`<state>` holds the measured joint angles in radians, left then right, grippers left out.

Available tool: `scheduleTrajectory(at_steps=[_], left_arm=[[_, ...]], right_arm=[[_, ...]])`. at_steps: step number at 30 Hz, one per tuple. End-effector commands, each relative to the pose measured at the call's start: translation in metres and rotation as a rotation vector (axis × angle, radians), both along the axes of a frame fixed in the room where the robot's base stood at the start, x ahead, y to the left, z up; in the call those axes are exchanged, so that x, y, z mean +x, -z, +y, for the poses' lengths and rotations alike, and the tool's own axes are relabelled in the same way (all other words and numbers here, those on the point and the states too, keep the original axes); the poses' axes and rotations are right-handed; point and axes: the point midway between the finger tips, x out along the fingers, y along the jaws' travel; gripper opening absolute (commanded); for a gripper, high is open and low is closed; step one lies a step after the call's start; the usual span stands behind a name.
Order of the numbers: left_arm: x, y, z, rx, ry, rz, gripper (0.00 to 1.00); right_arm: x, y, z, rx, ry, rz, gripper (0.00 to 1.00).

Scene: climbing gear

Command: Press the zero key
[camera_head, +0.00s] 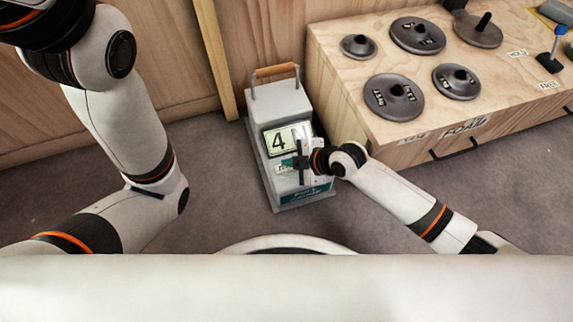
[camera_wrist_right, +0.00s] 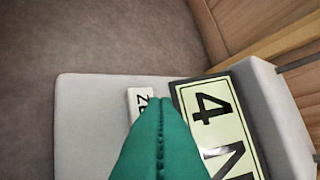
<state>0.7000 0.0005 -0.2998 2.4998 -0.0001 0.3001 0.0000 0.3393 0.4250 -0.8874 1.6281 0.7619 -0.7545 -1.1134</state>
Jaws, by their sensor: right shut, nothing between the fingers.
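A grey box-shaped device (camera_head: 290,190) with a tan-handled carry bar stands on the floor. Its pale green display (camera_head: 278,140) reads 4 and part of an N; the display also shows in the right wrist view (camera_wrist_right: 212,115). The white zero key (camera_wrist_right: 139,101), lettered "ZE", is beside the display and partly covered by my fingers. My right gripper (camera_head: 285,164) is shut and empty, in front of the device's face. In the right wrist view its green fingertips (camera_wrist_right: 160,102) overlap the key; I cannot tell whether they touch it. My left gripper is out of view.
A wooden bench (camera_head: 345,95) at the right bears several dark grey discs and a blue-handled tool (camera_head: 553,48). A wooden wall (camera_head: 160,60) and an upright post (camera_head: 215,55) stand behind the device. Grey floor (camera_head: 225,175) is clear to its left.

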Motion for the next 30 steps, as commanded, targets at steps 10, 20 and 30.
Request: scheduleTrajectory(at_steps=[10,20,30], left_arm=[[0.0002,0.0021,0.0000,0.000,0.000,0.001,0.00],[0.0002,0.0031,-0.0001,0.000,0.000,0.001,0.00],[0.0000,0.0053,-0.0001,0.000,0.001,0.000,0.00]], right_arm=[[0.0001,0.0060,-0.0003,-0.001,0.001,0.000,0.00],[0.0001,0.0078,-0.0004,-0.001,0.001,0.000,0.00],[0.0001,0.0120,-0.0005,-0.001,0.000,0.001,0.00]])
